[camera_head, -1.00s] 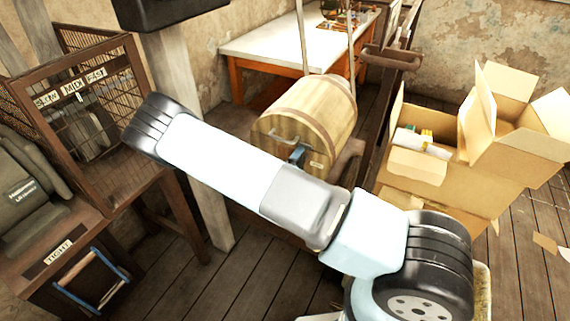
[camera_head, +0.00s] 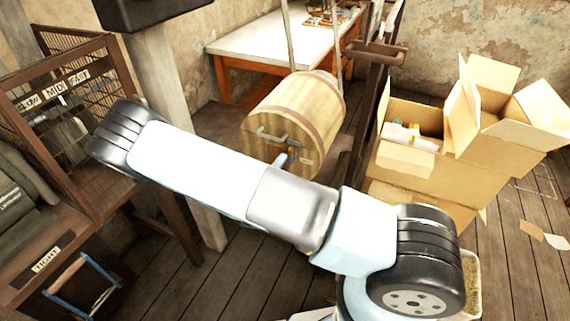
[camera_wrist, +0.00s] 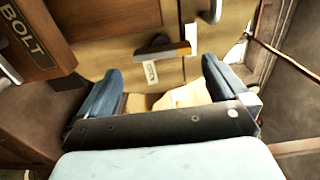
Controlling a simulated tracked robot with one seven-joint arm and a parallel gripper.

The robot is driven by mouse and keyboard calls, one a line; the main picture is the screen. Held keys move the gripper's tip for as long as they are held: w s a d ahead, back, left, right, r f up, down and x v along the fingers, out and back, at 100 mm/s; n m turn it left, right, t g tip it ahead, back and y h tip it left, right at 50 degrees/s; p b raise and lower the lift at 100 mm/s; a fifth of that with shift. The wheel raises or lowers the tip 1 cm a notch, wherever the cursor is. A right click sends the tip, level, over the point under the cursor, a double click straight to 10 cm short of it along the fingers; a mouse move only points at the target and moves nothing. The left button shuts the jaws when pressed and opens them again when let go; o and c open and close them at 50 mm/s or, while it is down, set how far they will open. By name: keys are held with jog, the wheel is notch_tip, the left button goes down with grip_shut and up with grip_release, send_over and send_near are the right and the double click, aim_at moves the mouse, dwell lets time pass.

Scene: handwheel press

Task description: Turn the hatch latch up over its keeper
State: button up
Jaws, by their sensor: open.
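The hatch latch (camera_wrist: 165,50) shows in the wrist view as a short bar, dark with an orange edge, lying roughly level on pale wood. A pale upright strip (camera_wrist: 193,38) stands at its right end; I cannot tell whether it is the keeper. A small label (camera_wrist: 151,72) sits below the latch. My gripper (camera_wrist: 162,70) is open and empty, its blue fingers apart on either side, with the latch beyond and between them.
A metal handle (camera_head: 278,138) is on the barrel's front. A sign reading BOLT (camera_wrist: 22,35) is at the left in the wrist view. Open cardboard boxes (camera_head: 500,125) stand right, a caged wooden rack (camera_head: 75,110) left, a white-topped table (camera_head: 265,45) behind.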

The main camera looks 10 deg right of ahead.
jog(key=v, duration=0.7)
jog(key=shift+s+a, duration=0.2)
jog(key=shift+s, duration=0.1)
jog(key=shift+f, duration=0.1)
